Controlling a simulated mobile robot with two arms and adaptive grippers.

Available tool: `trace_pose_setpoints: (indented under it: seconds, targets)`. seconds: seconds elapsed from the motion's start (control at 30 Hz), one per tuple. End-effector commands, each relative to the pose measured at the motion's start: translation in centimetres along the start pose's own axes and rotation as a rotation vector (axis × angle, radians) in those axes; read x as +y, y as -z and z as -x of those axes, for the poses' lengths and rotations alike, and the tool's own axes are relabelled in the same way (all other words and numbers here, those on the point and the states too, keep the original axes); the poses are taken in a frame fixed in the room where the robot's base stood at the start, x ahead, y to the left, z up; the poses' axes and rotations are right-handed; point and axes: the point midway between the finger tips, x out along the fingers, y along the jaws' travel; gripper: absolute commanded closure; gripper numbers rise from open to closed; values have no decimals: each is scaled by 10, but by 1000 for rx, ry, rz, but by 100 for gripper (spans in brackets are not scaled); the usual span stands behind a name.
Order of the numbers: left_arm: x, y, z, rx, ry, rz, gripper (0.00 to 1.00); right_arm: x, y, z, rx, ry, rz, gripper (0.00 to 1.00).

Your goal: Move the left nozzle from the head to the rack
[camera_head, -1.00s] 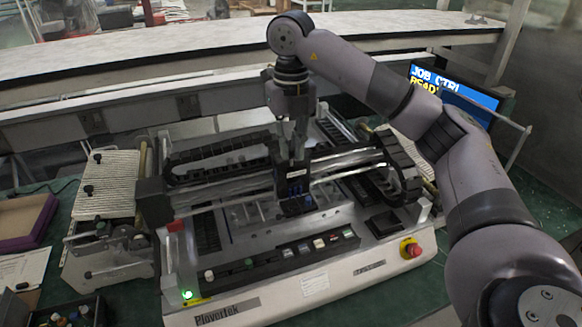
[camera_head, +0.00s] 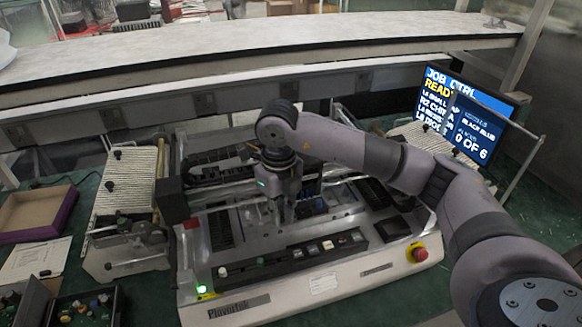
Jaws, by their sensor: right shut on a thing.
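My right gripper (camera_head: 284,214) points down over the machine bed, in front of the gantry. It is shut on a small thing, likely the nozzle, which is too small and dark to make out. The machine's head is mostly hidden behind my right wrist. My left gripper is not in view.
A screen (camera_head: 465,110) at the back right reads "JOB CTRL" and "0 OF 6". A red stop knob (camera_head: 418,253) is on the machine's front right. A feeder (camera_head: 125,190) stands left of the machine, with a purple-edged tray (camera_head: 68,216) further left. Part boxes (camera_head: 88,306) are at the lower left.

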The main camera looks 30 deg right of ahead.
Motion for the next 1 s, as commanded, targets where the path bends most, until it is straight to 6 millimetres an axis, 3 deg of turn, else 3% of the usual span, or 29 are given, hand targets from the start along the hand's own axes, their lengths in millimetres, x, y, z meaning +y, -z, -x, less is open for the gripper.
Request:
trace_pose_setpoints:
  seconds: [0.23, 1.0]
  targets:
    - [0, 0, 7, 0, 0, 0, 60, 23, 15, -24, 0, 0, 86, 98]
    - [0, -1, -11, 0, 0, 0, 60, 24, 16, -60, 0, 1, 90, 98]
